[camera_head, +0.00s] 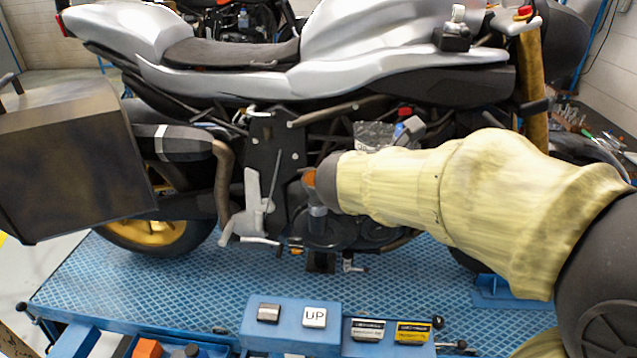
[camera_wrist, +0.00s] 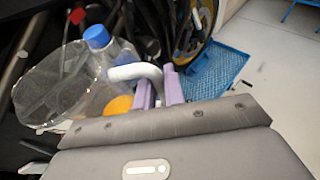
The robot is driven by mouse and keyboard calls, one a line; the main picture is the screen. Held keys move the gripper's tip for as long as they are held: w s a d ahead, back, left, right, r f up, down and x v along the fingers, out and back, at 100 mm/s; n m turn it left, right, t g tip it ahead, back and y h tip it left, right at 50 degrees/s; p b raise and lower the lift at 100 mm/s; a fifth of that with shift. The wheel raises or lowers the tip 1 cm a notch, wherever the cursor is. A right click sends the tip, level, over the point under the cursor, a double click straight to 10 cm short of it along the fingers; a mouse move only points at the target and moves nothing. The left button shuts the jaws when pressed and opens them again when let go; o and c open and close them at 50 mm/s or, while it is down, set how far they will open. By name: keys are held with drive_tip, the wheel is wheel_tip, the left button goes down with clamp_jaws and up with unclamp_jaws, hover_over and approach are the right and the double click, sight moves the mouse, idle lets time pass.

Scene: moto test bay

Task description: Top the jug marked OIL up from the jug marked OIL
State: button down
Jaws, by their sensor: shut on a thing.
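A clear, open-topped jug (camera_wrist: 60,88) fills the left of the wrist view, with its wide mouth towards the camera. A curved white handle (camera_wrist: 130,71) runs from beside it to my gripper (camera_wrist: 159,90), whose purple fingers are shut on it. The handle seems to belong to this jug, though the join is hard to see. A clear container with a blue cap (camera_wrist: 97,37) is close behind the jug. In the head view, a clear jug (camera_head: 374,135) shows above my sleeved forearm, near the motorcycle's engine. My gripper is not clear there. No OIL marking is readable on either container.
A silver motorcycle (camera_head: 215,75) stands on a blue lift platform (camera_head: 110,285). A dark box (camera_head: 65,160) is at left. A control panel (camera_head: 290,322) with buttons is in front. An orange round thing (camera_wrist: 118,105) is near the handle.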

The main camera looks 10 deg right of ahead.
drive_tip(key=shift+s+d+r+p, duration=0.15)
drive_tip(key=shift+s+r+p, duration=0.1)
drive_tip(key=shift+r+p, duration=0.15)
drive_tip(key=s, duration=0.1)
drive_tip(key=s+d+r+p, duration=0.1)
drive_tip(key=s+r, duration=0.1)
drive_tip(key=shift+d+r+p, duration=0.1)
drive_tip(key=shift+d+p, duration=0.2)
drive_tip(key=shift+p, duration=0.1)
drive_tip(key=shift+w, duration=0.1)
idle(0.4)
